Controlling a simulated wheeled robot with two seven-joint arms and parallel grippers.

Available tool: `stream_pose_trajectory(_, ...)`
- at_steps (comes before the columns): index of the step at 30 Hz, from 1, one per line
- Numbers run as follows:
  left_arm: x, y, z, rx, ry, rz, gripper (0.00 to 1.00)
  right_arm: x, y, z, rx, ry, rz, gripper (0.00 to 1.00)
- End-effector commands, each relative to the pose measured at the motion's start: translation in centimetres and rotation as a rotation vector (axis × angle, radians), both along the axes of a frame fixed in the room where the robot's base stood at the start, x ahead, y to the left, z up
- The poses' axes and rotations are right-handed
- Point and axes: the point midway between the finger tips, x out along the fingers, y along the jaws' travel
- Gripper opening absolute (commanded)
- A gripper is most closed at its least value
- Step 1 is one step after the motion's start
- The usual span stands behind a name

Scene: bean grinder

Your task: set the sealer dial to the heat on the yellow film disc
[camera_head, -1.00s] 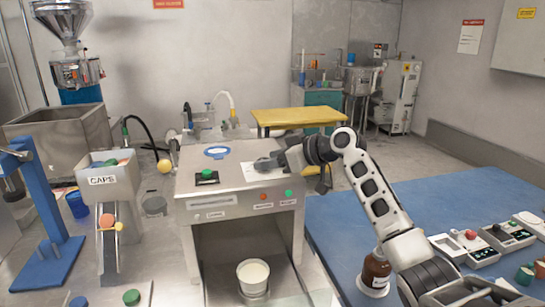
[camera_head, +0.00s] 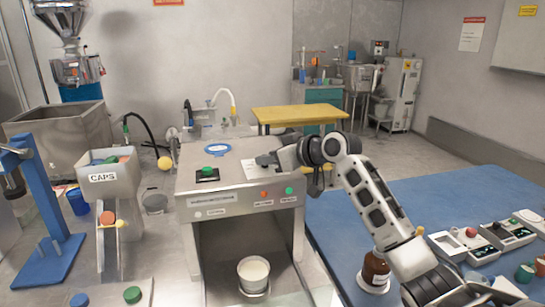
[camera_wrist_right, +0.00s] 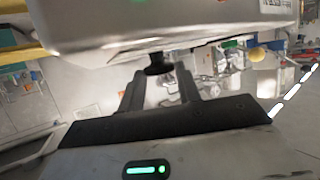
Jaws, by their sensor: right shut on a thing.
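The sealer (camera_head: 235,177) is a grey metal box with an open bay. On its top a white dial plate (camera_head: 250,172) lies under my right gripper (camera_head: 265,160). In the right wrist view a small black knob, likely the dial (camera_wrist_right: 158,65), sits between the fingers. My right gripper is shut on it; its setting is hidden. A blue ring (camera_head: 217,151) and a green button on a black base (camera_head: 207,171) are also on top. A white cup (camera_head: 253,275) with cream contents stands in the bay. I cannot identify a yellow film disc. My left gripper is not in view.
A caps hopper (camera_head: 110,180) with a chute and a blue press (camera_head: 45,210) stand left. Blue (camera_head: 79,300) and green (camera_head: 132,295) discs lie at the front. The blue table (camera_head: 330,215) at right bears a brown bottle (camera_head: 376,270) and several small devices.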

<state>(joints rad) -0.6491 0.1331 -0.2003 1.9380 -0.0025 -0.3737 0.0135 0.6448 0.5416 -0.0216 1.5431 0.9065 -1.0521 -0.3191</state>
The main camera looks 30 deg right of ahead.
Motion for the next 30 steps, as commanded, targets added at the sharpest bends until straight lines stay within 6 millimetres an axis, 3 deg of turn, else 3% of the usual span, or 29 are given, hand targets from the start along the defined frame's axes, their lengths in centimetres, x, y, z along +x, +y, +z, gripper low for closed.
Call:
stream_pose_trajectory(18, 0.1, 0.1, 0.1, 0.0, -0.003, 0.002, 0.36, -0.1, 1.4, 0.0, 0.004, 0.0, -0.471, 0.11)
stream_pose_trajectory(30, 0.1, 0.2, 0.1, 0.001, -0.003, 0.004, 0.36, -0.1, 1.5, 0.0, 0.001, 0.003, -0.592, 0.11)
